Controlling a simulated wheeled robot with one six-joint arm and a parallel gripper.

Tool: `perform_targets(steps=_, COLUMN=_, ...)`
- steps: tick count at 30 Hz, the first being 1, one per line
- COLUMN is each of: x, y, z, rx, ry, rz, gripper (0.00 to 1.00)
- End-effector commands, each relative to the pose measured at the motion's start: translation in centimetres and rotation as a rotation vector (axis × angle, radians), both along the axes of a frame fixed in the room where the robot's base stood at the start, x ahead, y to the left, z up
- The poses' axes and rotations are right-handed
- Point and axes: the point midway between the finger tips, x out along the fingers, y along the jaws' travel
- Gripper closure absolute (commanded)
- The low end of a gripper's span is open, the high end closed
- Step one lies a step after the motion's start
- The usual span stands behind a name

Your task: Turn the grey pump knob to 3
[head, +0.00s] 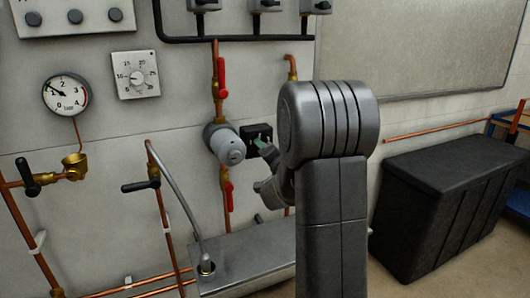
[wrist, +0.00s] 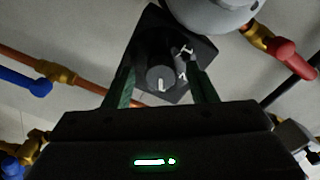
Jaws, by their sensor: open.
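The grey pump (head: 226,146) sits on the copper pipe in the head view, with a black control box (head: 258,132) on its right. In the wrist view the box's dark face (wrist: 185,84) carries a round dark grey knob (wrist: 158,74) with a white pointer line towards the picture's bottom. White marks show right of the knob, too blurred to read surely. My gripper (wrist: 162,68) is open, its greenish fingers on either side of the knob; I cannot tell whether they touch it. In the head view my gripper (head: 262,143) is at the box and the knob is not clear.
Red-handled valves (head: 222,78) sit above and below the pump. A black-handled pipe (head: 141,186) and a pressure gauge (head: 65,94) are left. A grey ledge (head: 245,262) runs below. A black chest (head: 446,205) stands right.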

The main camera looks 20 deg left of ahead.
Motion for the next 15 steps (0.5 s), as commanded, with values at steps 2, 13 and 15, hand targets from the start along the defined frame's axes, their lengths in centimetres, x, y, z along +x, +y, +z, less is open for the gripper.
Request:
perform_targets(steps=2, x=0.0, y=0.0, z=0.0, rx=0.001, ry=-0.001, rz=0.001, gripper=0.48)
perform_targets(steps=13, x=-3.7, y=-4.4, z=0.1, rx=0.000, ry=-0.001, rz=-0.002, gripper=0.48)
perform_targets(steps=15, x=-4.7, y=-5.7, z=0.1, rx=0.000, ry=-0.001, rz=-0.002, gripper=0.48)
